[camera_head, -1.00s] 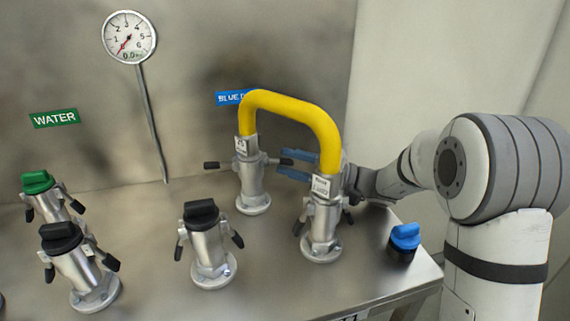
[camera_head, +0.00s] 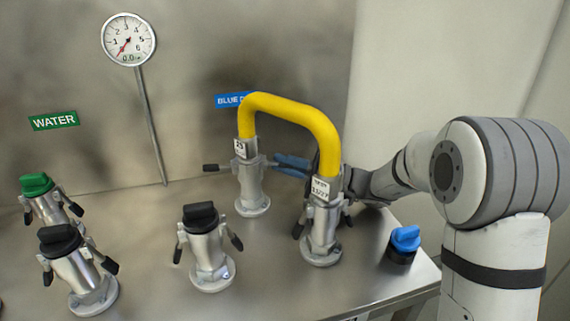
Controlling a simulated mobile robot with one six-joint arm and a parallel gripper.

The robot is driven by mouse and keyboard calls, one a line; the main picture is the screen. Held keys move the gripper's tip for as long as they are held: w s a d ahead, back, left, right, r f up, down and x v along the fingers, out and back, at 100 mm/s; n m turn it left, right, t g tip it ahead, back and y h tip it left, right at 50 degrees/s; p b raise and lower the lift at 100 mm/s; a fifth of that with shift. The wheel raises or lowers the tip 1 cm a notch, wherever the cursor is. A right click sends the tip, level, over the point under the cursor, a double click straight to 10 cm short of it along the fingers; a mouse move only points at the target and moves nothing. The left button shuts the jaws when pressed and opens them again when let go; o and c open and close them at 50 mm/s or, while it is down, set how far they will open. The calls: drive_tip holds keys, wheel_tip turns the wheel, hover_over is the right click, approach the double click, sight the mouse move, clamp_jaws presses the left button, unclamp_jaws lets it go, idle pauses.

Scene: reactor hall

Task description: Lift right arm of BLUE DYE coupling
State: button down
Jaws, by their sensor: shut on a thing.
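The BLUE DYE coupling (camera_head: 250,186) is the silver upright fitting below the blue BLUE DYE label (camera_head: 232,99), at the back of the steel bench. The near end of the yellow hose (camera_head: 290,110) stands in another coupling; its far end is in the BLUE DYE coupling. The coupling's left arm (camera_head: 211,168) sticks out level with a black grip. My gripper (camera_head: 288,163) reaches in from the right behind the near hose coupling. Its blue fingers are closed together at the coupling's right arm, which they largely hide.
The near hose coupling (camera_head: 322,240) stands in front of my gripper. A black-capped coupling (camera_head: 206,255) is front centre. A blue cap (camera_head: 404,240) sits by the right bench edge. Green- and black-capped couplings are at the left. A pressure gauge (camera_head: 128,40) is on the wall.

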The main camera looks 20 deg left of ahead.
drive_tip(key=shift+r, duration=0.1)
drive_tip(key=shift+r+n+h+p, duration=0.4)
drive_tip(key=shift+r+n+h, duration=0.15)
drive_tip(key=shift+h, duration=0.35)
drive_tip(key=shift+r+n+h+p, duration=0.4)
drive_tip(key=shift+n+h, duration=0.05)
drive_tip(key=shift+h, duration=0.75)
drive_tip(key=shift+w, duration=0.1)
drive_tip(key=c, duration=1.5)
unclamp_jaws()
drive_tip(key=shift+c, duration=0.2)
drive_tip(key=f+p+v, duration=0.1)
drive_tip(key=v, duration=0.6)
drive_tip(key=shift+d+r, duration=0.45)
drive_tip(key=shift+r, duration=0.1)
